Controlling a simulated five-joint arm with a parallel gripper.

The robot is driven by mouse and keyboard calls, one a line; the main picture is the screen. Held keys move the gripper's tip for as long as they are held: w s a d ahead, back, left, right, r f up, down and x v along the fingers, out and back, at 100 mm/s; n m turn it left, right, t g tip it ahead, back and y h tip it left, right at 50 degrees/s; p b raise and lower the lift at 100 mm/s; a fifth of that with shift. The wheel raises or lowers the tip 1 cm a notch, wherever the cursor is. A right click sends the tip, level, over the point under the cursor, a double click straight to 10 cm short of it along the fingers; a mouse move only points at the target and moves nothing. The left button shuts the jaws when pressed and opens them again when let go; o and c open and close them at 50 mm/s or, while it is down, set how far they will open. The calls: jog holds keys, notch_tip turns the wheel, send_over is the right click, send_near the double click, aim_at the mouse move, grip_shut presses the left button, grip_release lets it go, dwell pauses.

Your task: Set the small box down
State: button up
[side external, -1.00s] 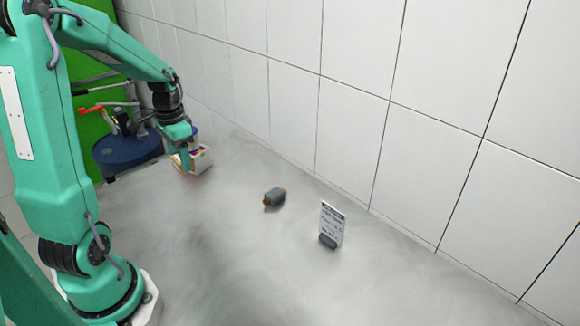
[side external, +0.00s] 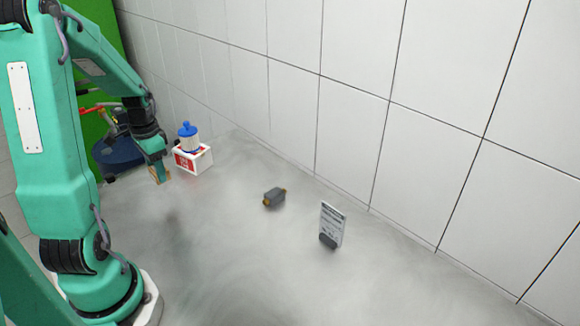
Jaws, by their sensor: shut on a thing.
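My gripper (side external: 160,178) points down at the left of the grey surface. It is shut on a small tan-brown box (side external: 161,175), which shows only partly between the fingers. The box is low, close to the surface; I cannot tell whether it touches. A larger white box (side external: 195,161) with a red label stands just right of my gripper, apart from it.
A grey cylinder with orange ends (side external: 274,197) lies mid-surface. An upright printed card (side external: 331,225) stands further right. A dark blue drum (side external: 117,154) is behind my arm at the left. A tiled wall (side external: 350,125) bounds the back. The front surface is clear.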

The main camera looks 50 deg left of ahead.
send_over(152, 194)
notch_tip(152, 194, down, 3)
jog(key=shift+f, duration=2)
jog(key=o, duration=1)
jog(key=shift+f, duration=0.1)
jog(key=shift+c, duration=0.2)
